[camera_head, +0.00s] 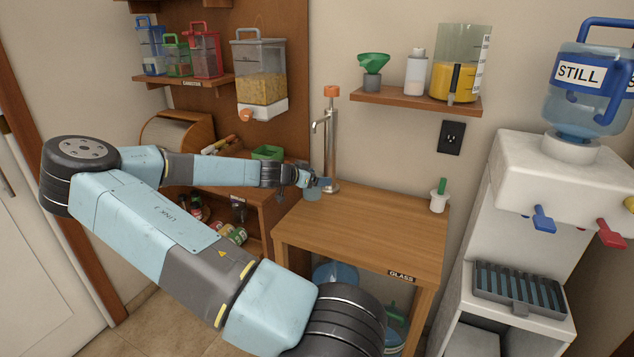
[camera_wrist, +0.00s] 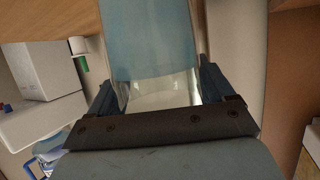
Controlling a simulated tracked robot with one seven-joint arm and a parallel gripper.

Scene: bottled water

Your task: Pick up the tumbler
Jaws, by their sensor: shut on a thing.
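The tumbler (camera_wrist: 152,50) is a clear, blue-tinted glass that fills the middle of the wrist view, between my two fingers. My gripper (camera_head: 310,181) is shut on it at the left back end of the wooden table, near the metal pump tap (camera_head: 331,140). In the head view the tumbler (camera_head: 313,193) shows as a small blue shape at the fingertips, partly hidden by them. I cannot tell whether its base touches the table.
The wooden table (camera_head: 372,230) has a GLASS label and a mostly bare top. A white pot with a green handle (camera_head: 439,196) stands at its right back corner. The water dispenser (camera_head: 545,180) is to the right. A shelf (camera_head: 415,99) hangs above.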

